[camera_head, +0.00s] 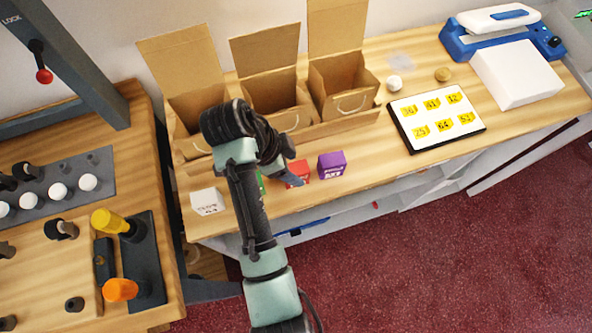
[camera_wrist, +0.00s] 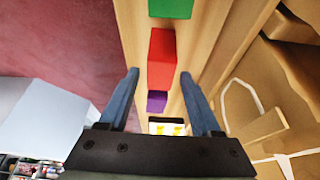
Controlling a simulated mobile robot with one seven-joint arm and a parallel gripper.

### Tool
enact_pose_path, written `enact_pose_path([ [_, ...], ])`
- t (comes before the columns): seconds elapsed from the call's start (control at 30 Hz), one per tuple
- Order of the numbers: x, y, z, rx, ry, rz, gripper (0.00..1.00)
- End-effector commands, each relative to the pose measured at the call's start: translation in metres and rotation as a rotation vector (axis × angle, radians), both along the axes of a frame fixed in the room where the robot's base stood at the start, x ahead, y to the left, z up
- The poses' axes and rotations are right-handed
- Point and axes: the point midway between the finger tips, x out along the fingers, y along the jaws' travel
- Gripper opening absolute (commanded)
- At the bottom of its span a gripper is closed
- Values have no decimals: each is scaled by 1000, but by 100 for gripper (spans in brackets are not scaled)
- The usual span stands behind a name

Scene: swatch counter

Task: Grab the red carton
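The red carton (camera_head: 300,168) stands on the wooden counter, partly hidden by my gripper (camera_head: 289,177) in the head view. In the wrist view the red carton (camera_wrist: 162,58) lies between the lines of my gripper's two blue fingers (camera_wrist: 159,75), which are spread apart. I cannot tell whether the fingers reach down around it. A purple carton (camera_head: 331,165) stands to its right in the head view. A green carton (camera_head: 261,184) to its left is mostly hidden by my arm; it shows in the wrist view (camera_wrist: 171,8).
A white carton (camera_head: 207,202) stands near the counter's front left. Open cardboard boxes (camera_head: 343,85) stand in a row behind the cartons. A tablet with yellow tiles (camera_head: 437,120) lies to the right. The counter's front edge is close to the cartons.

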Motion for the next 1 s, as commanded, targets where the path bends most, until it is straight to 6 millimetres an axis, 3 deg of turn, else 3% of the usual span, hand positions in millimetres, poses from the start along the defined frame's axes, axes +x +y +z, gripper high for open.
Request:
enact_pose_path([
  [0.03,0,0,0,0,0,0,54],
  [0.33,0,0,0,0,0,0,0],
  [0.83,0,0,2,0,-2,1,0],
  [1.0,2,0,21,1,-6,0,0],
])
